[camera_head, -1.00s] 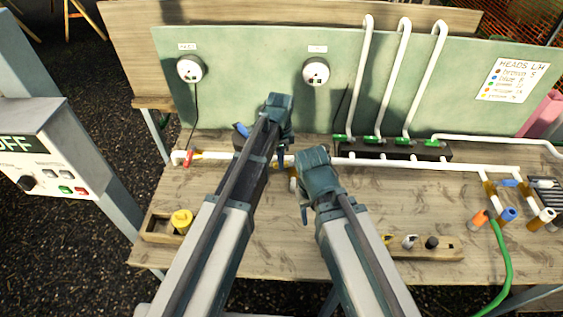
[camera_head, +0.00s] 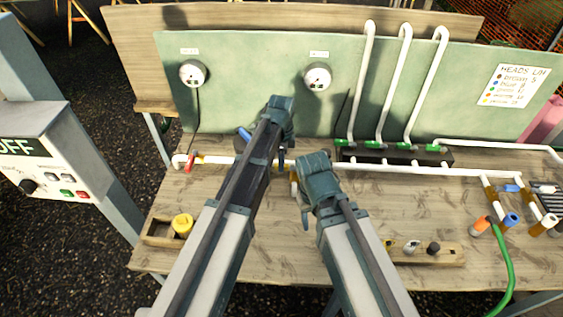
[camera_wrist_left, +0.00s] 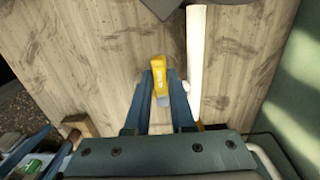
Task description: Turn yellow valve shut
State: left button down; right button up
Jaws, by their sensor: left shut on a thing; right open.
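The yellow valve handle (camera_wrist_left: 160,76) shows in the left wrist view as a short yellow bar beside the white pipe (camera_wrist_left: 196,60). My left gripper (camera_wrist_left: 160,84) has its two fingers on either side of the handle, shut on it. In the head view my left gripper (camera_head: 281,160) hangs down at the pipe line, and my own arm hides the yellow valve there. My right gripper (camera_head: 299,200) is open and empty over the bench, just right of and nearer than the left one.
The wooden bench (camera_head: 225,258) carries the white pipe run, with a red valve (camera_head: 189,162) at its left end. A yellow cap (camera_head: 183,222) sits in a wooden holder at the front left. Green valves (camera_head: 388,147) and upright pipes stand at the back.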

pick_arm(q)
jog(key=c, duration=0.8)
grip_release()
jog(key=shift+o, duration=0.2)
jog(key=shift+r, duration=0.1)
notch_tip(320, 180, up, 14)
jog(key=p, duration=1.3)
jog(key=shift+p, duration=0.4)
jog(key=shift+f, duration=0.25)
jog(key=s+f+n+b, duration=0.6)
jog(key=s+n, duration=0.1)
jog(key=s, duration=0.3)
jog(key=s+a+f+n+y+b, duration=0.1)
jog(key=s+f+n+b, duration=0.5)
jog(key=s, duration=0.5)
jog(key=shift+a+n, duration=0.2)
jog(key=shift+n, duration=0.5)
